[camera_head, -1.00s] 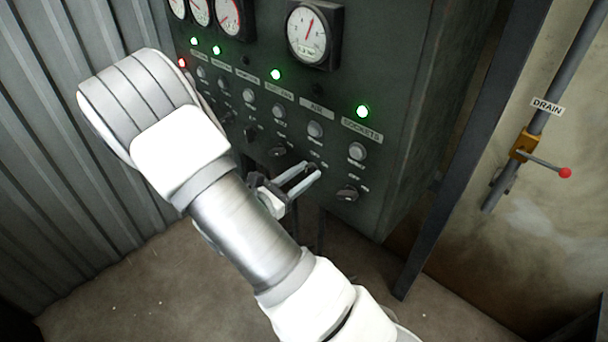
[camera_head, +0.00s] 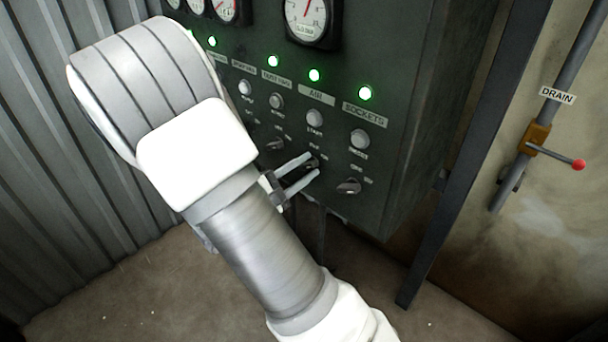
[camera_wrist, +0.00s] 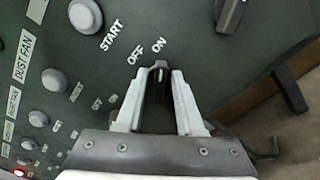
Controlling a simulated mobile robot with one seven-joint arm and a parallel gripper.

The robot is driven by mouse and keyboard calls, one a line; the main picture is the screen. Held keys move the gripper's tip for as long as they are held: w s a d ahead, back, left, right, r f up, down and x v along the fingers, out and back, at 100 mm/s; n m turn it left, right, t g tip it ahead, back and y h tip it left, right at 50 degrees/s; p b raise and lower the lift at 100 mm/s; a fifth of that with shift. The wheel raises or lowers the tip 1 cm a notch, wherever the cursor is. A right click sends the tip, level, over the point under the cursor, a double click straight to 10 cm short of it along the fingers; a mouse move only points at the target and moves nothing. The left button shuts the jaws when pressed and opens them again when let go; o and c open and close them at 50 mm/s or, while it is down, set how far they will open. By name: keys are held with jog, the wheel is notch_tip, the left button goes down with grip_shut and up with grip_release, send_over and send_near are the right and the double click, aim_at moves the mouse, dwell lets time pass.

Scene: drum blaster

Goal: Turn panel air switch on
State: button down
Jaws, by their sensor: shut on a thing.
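The green control panel (camera_head: 400,130) has a column labelled AIR (camera_head: 316,95), with a lit green lamp (camera_head: 314,75) above it and a round START button (camera_head: 314,118) below. My gripper (camera_head: 312,167) reaches in from the left, at the bottom of this column. In the wrist view my gripper (camera_wrist: 156,82) is shut on the dark AIR switch knob (camera_wrist: 158,72), one finger on each side. The OFF and ON marks (camera_wrist: 158,45) show just beyond the fingertips. The knob is mostly hidden between the fingers, so its exact angle is hard to tell.
The SOCKETS switch (camera_head: 348,186) is close on the right, and the DUST FAN switch (camera_head: 275,144) is on the left. Gauges (camera_head: 308,18) sit above. A drain pipe with a red-tipped valve lever (camera_head: 560,160) stands on the right wall.

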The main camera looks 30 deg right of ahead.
jog(key=shift+f+m+b, duration=0.1)
jog(key=shift+m+b, duration=0.3)
jog(key=shift+m, duration=0.1)
jog(key=c, duration=0.8)
grip_release()
jog(key=shift+c, duration=0.2)
jog(key=p+v, duration=0.3)
jog(key=v, duration=1.4)
jog(key=shift+a, duration=0.25)
jog(key=shift+s, duration=0.1)
